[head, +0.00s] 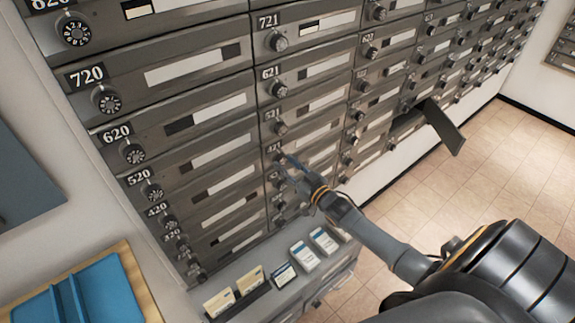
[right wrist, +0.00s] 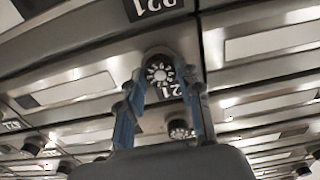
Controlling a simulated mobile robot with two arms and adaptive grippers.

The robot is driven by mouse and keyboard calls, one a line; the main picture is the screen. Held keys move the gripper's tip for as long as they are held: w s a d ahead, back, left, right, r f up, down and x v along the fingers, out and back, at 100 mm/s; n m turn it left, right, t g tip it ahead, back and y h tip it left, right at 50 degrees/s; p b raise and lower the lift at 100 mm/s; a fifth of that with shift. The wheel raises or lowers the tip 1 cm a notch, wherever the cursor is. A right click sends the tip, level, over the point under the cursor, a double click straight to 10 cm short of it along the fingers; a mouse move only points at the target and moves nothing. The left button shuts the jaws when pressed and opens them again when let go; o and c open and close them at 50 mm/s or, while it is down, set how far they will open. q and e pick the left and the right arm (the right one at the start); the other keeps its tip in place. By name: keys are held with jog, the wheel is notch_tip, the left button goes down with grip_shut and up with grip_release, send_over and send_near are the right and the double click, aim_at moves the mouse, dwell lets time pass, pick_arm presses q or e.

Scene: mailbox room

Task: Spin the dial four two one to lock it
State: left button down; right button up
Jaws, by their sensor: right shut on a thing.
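The label 421 (head: 273,148) shows in the head view on the second column of grey mailboxes, partly covered by my right gripper (head: 287,167). My right gripper reaches this box front from the lower right. In the right wrist view its two blue fingers (right wrist: 163,88) are shut on a round dial (right wrist: 158,72) with white numbers, one finger on each side. The number under the dial's pointer is too small to read. My left gripper is not in view.
Dials 521 (head: 276,126) and 621 (head: 277,90) sit above. One mailbox door (head: 443,128) hangs open to the right. Cards (head: 303,255) stand on a ledge below. A blue tray (head: 85,296) is at lower left; tiled floor (head: 500,170) is clear at right.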

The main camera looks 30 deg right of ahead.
jog(key=shift+m, duration=0.6)
jog(key=shift+f+m, duration=0.1)
jog(key=shift+m, duration=0.2)
jog(key=o, duration=1.2)
jog(key=shift+c, duration=0.2)
jog(key=shift+s, duration=0.1)
jog(key=s, duration=1.1)
jog(key=shift+s+d, duration=0.4)
jog(key=shift+d, duration=0.05)
